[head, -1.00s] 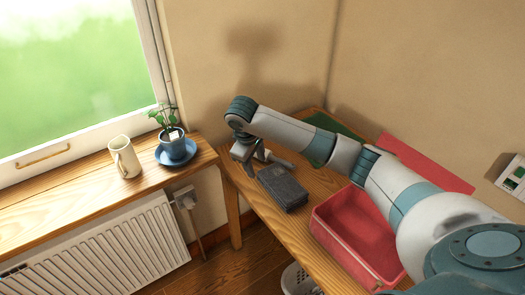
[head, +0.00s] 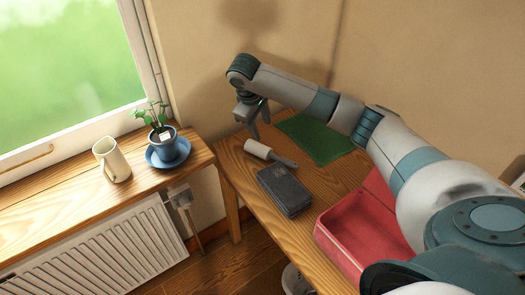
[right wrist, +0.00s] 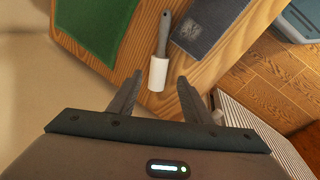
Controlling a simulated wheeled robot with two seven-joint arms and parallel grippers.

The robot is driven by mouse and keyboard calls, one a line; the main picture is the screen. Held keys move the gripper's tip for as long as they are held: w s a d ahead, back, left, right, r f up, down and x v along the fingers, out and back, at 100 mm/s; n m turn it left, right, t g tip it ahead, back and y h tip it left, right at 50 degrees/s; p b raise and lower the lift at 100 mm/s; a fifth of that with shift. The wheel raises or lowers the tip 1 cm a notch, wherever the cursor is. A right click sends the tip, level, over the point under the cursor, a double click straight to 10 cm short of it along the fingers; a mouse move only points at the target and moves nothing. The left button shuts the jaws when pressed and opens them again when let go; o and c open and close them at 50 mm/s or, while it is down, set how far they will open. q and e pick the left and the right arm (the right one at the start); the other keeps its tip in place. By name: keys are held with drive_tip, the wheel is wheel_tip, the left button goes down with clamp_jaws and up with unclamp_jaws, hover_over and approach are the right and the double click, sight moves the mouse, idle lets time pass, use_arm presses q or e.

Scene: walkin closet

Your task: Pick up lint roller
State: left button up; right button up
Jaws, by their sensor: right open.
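The lint roller (head: 268,154), with a white roll and a grey handle, lies on the wooden table near its far left end, beside a dark grey box. In the right wrist view the lint roller (right wrist: 159,58) lies ahead of the fingers, its white roll nearest them and its handle pointing away. My right gripper (head: 258,128) is above the table just behind the roller. The right gripper also shows in the right wrist view (right wrist: 155,98), open and empty, with the roll slightly beyond the fingertips. My left gripper is not in view.
The dark grey box (head: 285,190) lies close to the handle. A green mat (head: 318,140) is at the back and a red bin (head: 360,228) stands to the right. A white jug (head: 112,160) and a potted plant (head: 165,143) stand on the windowsill at left.

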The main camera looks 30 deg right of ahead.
drive_tip(key=p, duration=0.4)
hover_over(268, 151)
drive_tip(key=a, duration=0.2)
drive_tip(key=f, duration=0.7)
drive_tip(key=s+f, duration=0.1)
drive_tip(key=f, duration=0.2)
drive_tip(key=shift+d+f, duration=0.25)
drive_tip(key=shift+f, duration=0.05)
drive_tip(key=shift+w+d+f, duration=0.1)
drive_tip(key=shift+d+f, duration=0.05)
drive_tip(key=shift+f, duration=0.45)
drive_tip(key=shift+p+x, duration=0.75)
drive_tip(key=shift+x, duration=0.15)
drive_tip(key=shift+p+x, duration=0.45)
drive_tip(key=shift+x, duration=1.3)
drive_tip(key=shift+w, duration=0.1)
drive_tip(key=c, duration=0.9)
